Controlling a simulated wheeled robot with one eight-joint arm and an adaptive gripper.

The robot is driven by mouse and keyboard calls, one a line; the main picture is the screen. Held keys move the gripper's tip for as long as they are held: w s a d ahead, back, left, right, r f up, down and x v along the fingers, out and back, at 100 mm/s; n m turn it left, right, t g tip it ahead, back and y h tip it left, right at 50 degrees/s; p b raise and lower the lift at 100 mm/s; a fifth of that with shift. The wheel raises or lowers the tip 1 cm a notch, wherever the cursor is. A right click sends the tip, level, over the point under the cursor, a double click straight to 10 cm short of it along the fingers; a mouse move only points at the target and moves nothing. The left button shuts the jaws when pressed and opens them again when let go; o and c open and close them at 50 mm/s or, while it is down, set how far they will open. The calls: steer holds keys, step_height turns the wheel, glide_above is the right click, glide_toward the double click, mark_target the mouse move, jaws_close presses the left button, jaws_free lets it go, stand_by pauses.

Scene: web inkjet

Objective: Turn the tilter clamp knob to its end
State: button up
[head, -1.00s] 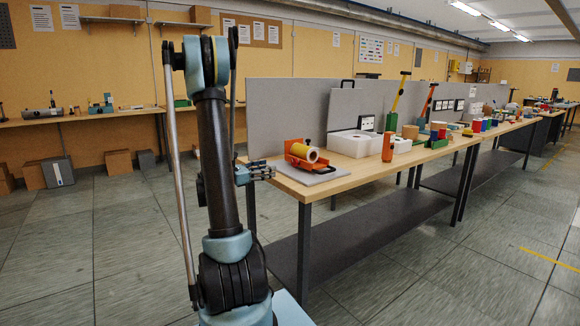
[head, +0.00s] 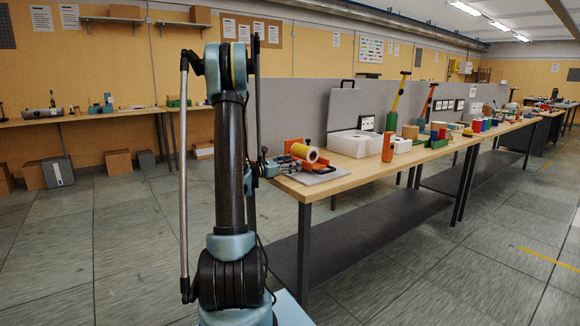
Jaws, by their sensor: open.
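The tilter (head: 293,144) is an orange device on a grey plate (head: 322,175) at the near left end of the workbench. A yellow roll (head: 304,152) with a pale end rests in it. I cannot make out the clamp knob clearly at this size. My gripper (head: 283,165) is open, at the left side of the tilter, close to its orange body and over the table's left end. It overlaps the tilter's left edge in the picture, and I cannot tell whether it touches. I see nothing held in it.
The wooden workbench (head: 345,184) runs to the back right, with a grey partition (head: 290,105) behind. The floor in front of the bench is clear.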

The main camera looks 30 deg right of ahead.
steer(key=shift+d, duration=0.1)
steer(key=shift+c, duration=0.6)
steer(key=c, duration=1)
steer(key=shift+o, duration=0.2)
steer(key=shift+m, duration=2.7)
steer(key=o, duration=1.1)
steer(key=shift+s, duration=0.1)
